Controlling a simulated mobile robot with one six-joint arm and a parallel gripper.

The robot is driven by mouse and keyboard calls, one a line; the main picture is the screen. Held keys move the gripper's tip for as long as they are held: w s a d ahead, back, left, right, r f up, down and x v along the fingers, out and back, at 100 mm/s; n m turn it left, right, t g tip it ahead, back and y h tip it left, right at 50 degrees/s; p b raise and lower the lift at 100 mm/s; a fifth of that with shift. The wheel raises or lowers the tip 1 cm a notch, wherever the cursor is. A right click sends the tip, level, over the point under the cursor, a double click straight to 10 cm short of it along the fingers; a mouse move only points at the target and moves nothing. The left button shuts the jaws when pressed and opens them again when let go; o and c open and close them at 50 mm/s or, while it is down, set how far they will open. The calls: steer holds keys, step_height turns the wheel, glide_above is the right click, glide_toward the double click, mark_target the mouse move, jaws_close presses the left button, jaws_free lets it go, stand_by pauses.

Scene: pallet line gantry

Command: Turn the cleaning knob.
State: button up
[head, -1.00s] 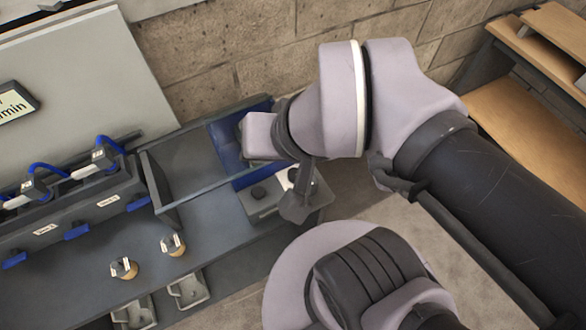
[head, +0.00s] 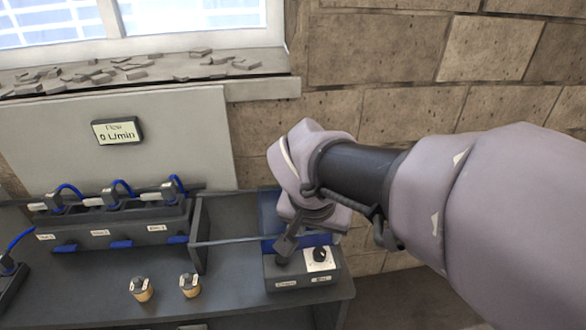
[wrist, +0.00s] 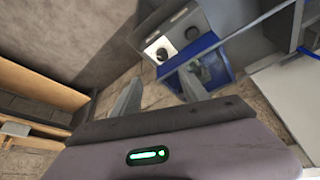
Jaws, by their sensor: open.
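A grey control box (head: 308,281) stands at the right end of the bench. It has two dark knobs on top and two front labels too small to read, so I cannot tell which is the cleaning knob. The right knob (head: 320,254) sits on a white plate; the left knob (head: 282,260) is partly behind my gripper (head: 286,246). In the wrist view, the plated knob (wrist: 162,53) and the other knob (wrist: 191,33) lie beyond my gripper (wrist: 160,80). Its fingers are apart and empty, with no contact visible.
A blue panel (head: 268,212) and a grey frame (head: 200,235) stand behind and left of the box. Two small brass-coloured fittings (head: 141,290) stand on the bench (head: 235,295). A rack with blue hoses (head: 120,225) is at left. A display (head: 117,131) reads 0 L/min.

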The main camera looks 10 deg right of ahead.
mark_target(320, 251)
steer(key=b+x, duration=0.2)
steer(key=x, duration=0.3)
steer(key=b+x, duration=0.2)
steer(key=x, duration=0.4)
steer(key=b+x, duration=0.3)
steer(key=x, duration=0.3)
steer(key=shift+w+a+r, duration=0.1)
steer(key=shift+w, duration=0.15)
jaws_close()
